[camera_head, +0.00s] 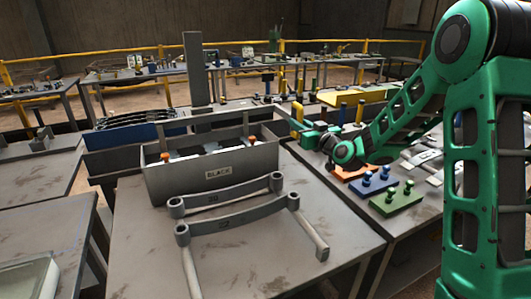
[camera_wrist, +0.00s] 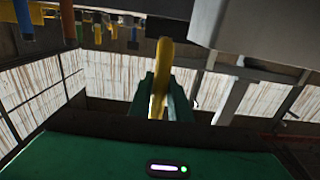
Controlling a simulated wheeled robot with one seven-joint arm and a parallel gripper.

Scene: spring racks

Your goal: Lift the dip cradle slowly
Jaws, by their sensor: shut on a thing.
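My gripper (camera_head: 302,126) is beside the right end of the grey tank in the head view. In the wrist view my gripper (camera_wrist: 162,92) has its green fingers shut on a curved yellow handle (camera_wrist: 163,55). A yellow upright piece (camera_head: 297,111) shows at the fingertips in the head view. The grey tank (camera_head: 222,184), labelled BLACK, stands on the near table. Dark parts with orange tips (camera_head: 252,139) show at its open top. The tank wall hides what is inside, and I cannot tell how the handle joins the dip cradle.
A blue bin (camera_head: 135,135) stands behind the tank. Green (camera_head: 397,200) and blue (camera_head: 373,184) blocks with pegs sit on the right table, below my arm.

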